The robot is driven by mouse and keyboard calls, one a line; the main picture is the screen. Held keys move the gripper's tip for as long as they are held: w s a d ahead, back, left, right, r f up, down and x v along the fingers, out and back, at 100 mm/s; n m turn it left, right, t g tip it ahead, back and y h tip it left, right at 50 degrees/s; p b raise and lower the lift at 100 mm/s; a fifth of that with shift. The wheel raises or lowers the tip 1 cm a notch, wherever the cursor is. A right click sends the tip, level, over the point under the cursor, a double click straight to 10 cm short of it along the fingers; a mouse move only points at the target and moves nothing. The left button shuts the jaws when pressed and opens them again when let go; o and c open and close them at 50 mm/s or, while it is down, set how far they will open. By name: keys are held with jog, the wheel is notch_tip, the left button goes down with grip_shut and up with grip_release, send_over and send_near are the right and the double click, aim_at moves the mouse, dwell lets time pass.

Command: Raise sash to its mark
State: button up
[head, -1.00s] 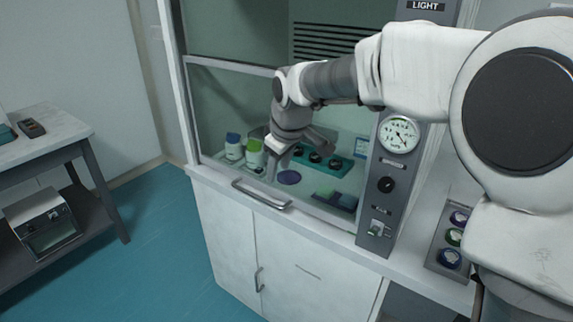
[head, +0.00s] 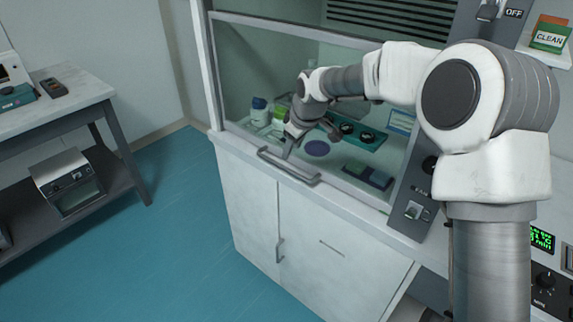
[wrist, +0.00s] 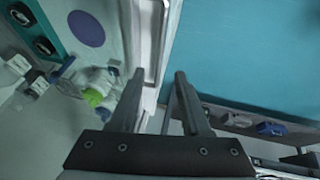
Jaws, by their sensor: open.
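The sash (head: 255,85) is a clear pane in a pale frame on the front of the fume hood, with its lower edge down near the sill. Its grey bar handle (head: 288,168) runs along the bottom front. My gripper (head: 288,148) is open just above and behind the handle in the head view; I cannot tell whether it touches. In the wrist view my gripper (wrist: 159,75) has two spread fingers, with the handle (wrist: 150,62) lying between or just beyond their tips. No height mark for the sash is clearly visible.
Behind the pane are bottles (head: 260,111), a teal rack (head: 356,133), a purple disc (head: 317,148) and a dark block (head: 367,176). A control column (head: 414,190) stands on the right. A side table (head: 60,112) is at left, with open blue floor (head: 175,210) between.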

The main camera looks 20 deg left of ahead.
aim_at(285, 167)
jog(key=x, duration=0.9)
jog(key=shift+w+a+f, duration=0.1)
jog(key=shift+f, duration=0.1)
jog(key=shift+c, duration=0.3)
grip_shut()
dwell(0.7)
